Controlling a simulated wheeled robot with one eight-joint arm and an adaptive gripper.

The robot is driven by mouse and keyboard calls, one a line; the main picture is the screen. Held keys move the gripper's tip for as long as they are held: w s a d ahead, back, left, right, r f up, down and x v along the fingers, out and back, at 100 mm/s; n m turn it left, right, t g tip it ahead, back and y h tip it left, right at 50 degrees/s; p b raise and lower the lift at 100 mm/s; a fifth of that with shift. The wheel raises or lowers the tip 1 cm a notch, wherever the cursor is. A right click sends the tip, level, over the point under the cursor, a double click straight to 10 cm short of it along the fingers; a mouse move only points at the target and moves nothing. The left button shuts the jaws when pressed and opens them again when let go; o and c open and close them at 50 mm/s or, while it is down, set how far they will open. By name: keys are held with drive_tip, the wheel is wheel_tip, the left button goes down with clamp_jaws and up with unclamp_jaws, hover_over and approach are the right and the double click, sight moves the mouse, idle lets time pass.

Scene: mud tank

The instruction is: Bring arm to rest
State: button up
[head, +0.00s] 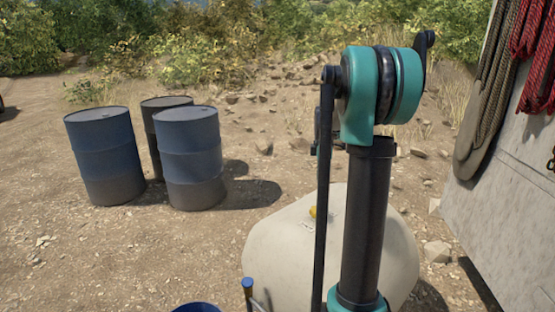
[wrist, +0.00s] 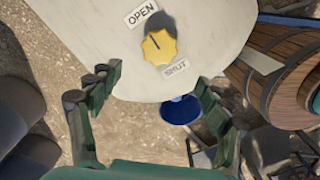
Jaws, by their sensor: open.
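My gripper (wrist: 157,98) is open and empty, its two green fingers wide apart in the wrist view. Beyond the fingertips is a yellow knob (wrist: 160,46) on a pale rounded tank (wrist: 208,35). The knob lies between an OPEN label (wrist: 141,13) and a SHUT label (wrist: 175,69), and its dark mark slants toward the OPEN side. The fingers appear clear of the knob. In the head view my raised arm stands in front of the pale tank (head: 275,255) and hides most of my gripper; the yellow knob (head: 313,211) shows just left of it.
Two blue drums (head: 105,155) (head: 190,158) and a darker drum (head: 157,105) stand at left. A grey panel (head: 510,200) with hanging ropes (head: 490,85) is close on the right. Blue items (head: 248,284) show at the bottom. Open dirt lies between the drums and tank.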

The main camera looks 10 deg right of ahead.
drive_tip(key=s+a+f+m+t, duration=0.1)
drive_tip(key=s+a+f+m, duration=0.2)
drive_tip(key=s, duration=0.6)
drive_tip(key=s+a+f+m+t, duration=0.1)
drive_tip(key=s+a+f+m, duration=0.3)
drive_tip(key=s+m, duration=0.3)
drive_tip(key=s+a+f+m+t, duration=0.2)
drive_tip(key=s+a+f+m, duration=0.2)
drive_tip(key=s, duration=0.7)
drive_tip(key=shift+s+a+f+m, duration=0.2)
drive_tip(key=shift+a+f+m, duration=0.05)
drive_tip(key=shift+f+m, duration=0.7)
drive_tip(key=shift+c, duration=0.2)
